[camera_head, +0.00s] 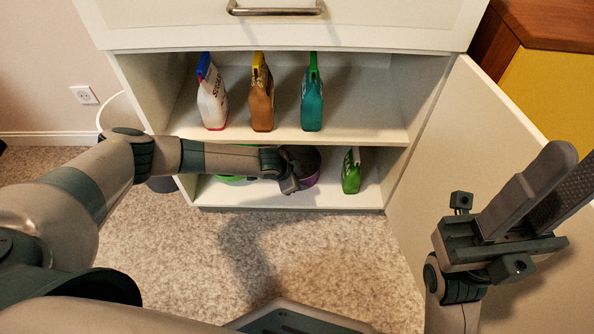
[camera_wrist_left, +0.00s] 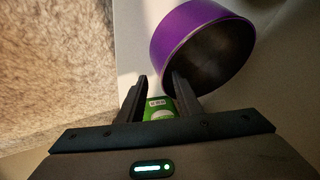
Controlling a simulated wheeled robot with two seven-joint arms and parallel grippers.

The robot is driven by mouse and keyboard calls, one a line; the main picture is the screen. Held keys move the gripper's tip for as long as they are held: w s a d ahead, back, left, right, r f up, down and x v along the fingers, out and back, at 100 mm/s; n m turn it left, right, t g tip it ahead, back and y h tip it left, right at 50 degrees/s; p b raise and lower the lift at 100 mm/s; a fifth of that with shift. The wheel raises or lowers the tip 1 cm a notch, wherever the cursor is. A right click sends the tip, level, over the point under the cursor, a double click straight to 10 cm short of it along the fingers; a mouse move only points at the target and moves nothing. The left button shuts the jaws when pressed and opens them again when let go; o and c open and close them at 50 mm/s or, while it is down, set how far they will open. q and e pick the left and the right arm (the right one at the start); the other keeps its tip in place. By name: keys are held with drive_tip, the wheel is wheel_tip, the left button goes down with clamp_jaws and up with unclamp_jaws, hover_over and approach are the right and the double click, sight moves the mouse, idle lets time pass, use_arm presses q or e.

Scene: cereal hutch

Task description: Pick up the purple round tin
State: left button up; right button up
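The purple round tin (camera_head: 309,180) is on the lower shelf of the hutch, mostly hidden behind my left gripper (camera_head: 291,184) in the head view. In the left wrist view the tin (camera_wrist_left: 176,32) shows its purple outer wall and dark, hollow inside, with its open mouth facing the lower right. The left gripper (camera_wrist_left: 158,78) is open, its two fingers apart at the tin's near side. The right finger is close to the tin's wall; I cannot tell if they touch. My right gripper (camera_head: 555,185) is raised at the right, far from the tin; its opening is unclear.
A green carton (camera_head: 351,172) stands right of the tin. A green item (camera_head: 232,179) is partly hidden behind my left arm. White (camera_head: 212,97), brown (camera_head: 261,97) and teal (camera_head: 312,97) packs stand on the upper shelf (camera_head: 360,134). The open door (camera_head: 455,160) bounds the right side.

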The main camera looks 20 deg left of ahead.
use_arm(q)
drive_tip(key=shift+b+x, duration=0.45)
drive_tip(key=shift+x, duration=0.8)
drive_tip(key=shift+a, duration=0.1)
drive_tip(key=shift+c, duration=0.6)
clamp_jaws()
